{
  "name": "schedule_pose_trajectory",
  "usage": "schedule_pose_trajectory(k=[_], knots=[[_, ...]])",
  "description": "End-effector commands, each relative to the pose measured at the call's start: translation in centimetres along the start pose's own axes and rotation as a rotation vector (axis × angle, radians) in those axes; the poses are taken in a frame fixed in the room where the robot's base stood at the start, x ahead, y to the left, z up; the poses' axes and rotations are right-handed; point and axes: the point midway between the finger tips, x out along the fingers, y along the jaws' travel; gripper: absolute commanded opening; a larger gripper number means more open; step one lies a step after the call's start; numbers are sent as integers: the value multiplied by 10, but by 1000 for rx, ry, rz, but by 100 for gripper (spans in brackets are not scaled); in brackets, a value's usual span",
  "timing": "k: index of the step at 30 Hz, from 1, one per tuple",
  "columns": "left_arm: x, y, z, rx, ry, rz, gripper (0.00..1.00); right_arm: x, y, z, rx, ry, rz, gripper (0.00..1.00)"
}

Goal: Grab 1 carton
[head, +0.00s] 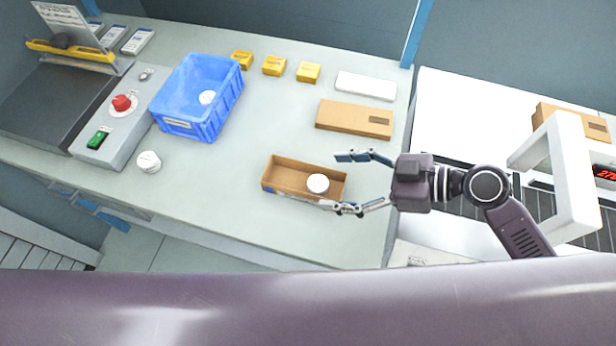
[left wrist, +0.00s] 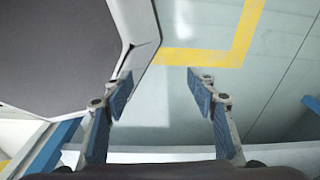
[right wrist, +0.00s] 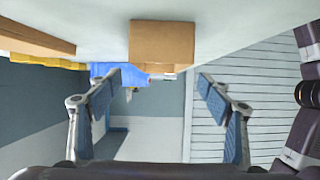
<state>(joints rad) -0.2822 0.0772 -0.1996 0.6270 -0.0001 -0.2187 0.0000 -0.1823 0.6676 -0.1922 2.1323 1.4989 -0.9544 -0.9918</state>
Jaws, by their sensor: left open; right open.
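An open brown carton (head: 284,175) sits on the bench near its front edge, with a white round piece (head: 318,183) inside it at the right end. My right gripper (head: 345,182) is open and empty at the carton's right end, one finger on the far side and one on the near side. In the right wrist view the carton (right wrist: 162,45) shows end-on, centred between the open fingers (right wrist: 158,88). Whether a finger touches it I cannot tell. My left gripper (left wrist: 160,88) is open and empty over the floor and is outside the head view.
A flat closed brown box (head: 350,118) and a white box (head: 366,86) lie behind the carton. A blue bin (head: 180,90) and a white round piece (head: 149,162) are to the left. Several small yellow boxes (head: 274,66) line the back.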

Motion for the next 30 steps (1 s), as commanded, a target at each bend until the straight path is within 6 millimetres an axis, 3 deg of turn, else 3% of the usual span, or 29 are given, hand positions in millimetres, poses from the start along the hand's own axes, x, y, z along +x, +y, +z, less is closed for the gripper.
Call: schedule_pose_trajectory(k=[1, 4, 12, 24, 30], knots=[[15, 1, 2, 0, 0, 1, 52, 5, 2, 11, -4, 9, -2, 72], [22, 2, 7, -1, -6, 2, 52, 7, 4, 14, -10, 23, -1, 72], [18, 5, 38, 0, -49, 5, 52, 19, 6, 12, -10, 36, 0, 72], [-2, 0, 13, 2, -16, 0, 52, 63, 2, 9, -8, 35, -2, 72], [-6, 0, 12, 2, -14, 0, 52, 83, 3, 12, -10, 33, -1, 72]])
